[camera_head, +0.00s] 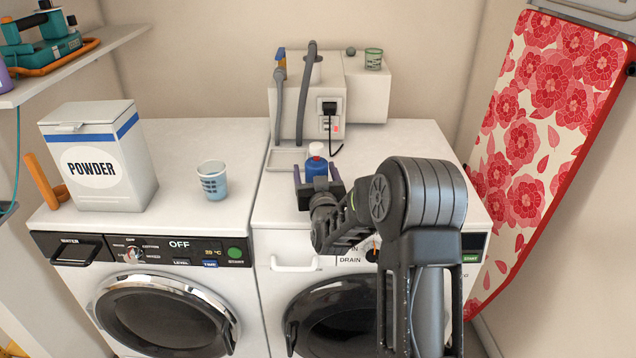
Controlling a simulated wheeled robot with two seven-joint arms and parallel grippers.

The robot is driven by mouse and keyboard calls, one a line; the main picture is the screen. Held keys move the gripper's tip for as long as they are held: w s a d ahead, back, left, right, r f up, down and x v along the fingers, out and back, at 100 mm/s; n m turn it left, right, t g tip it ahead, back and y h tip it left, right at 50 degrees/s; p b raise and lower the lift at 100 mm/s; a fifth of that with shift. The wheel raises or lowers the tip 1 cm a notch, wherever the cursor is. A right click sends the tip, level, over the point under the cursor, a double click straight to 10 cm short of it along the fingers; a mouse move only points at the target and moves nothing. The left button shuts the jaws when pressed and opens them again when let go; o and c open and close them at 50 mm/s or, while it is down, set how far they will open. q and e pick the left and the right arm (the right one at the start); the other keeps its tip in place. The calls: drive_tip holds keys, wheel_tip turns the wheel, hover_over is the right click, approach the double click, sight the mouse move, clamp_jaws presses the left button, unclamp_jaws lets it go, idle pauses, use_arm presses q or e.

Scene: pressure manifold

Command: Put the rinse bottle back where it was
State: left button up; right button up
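My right gripper (316,174), on the arm coming in from the lower right, has one finger on each side of the bottle. A small gap shows between the left finger and the bottle, so the gripper looks open around it. The gripper body hides the bottle's base. My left gripper is not in view.
A shallow grey tray (287,160) lies behind and left of the bottle. A white box unit with hoses and a plug (366,95) stands at the back. A cup (212,180) and powder box (98,158) stand on the left machine. An ironing board (530,130) leans at right.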

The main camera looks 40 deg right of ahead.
drive_tip(key=b+v, duration=0.1)
drive_tip(key=v, duration=1.1)
drive_tip(key=shift+b, duration=0.3)
drive_tip(key=shift+a+f, duration=0.1)
drive_tip(key=shift+f, duration=0.05)
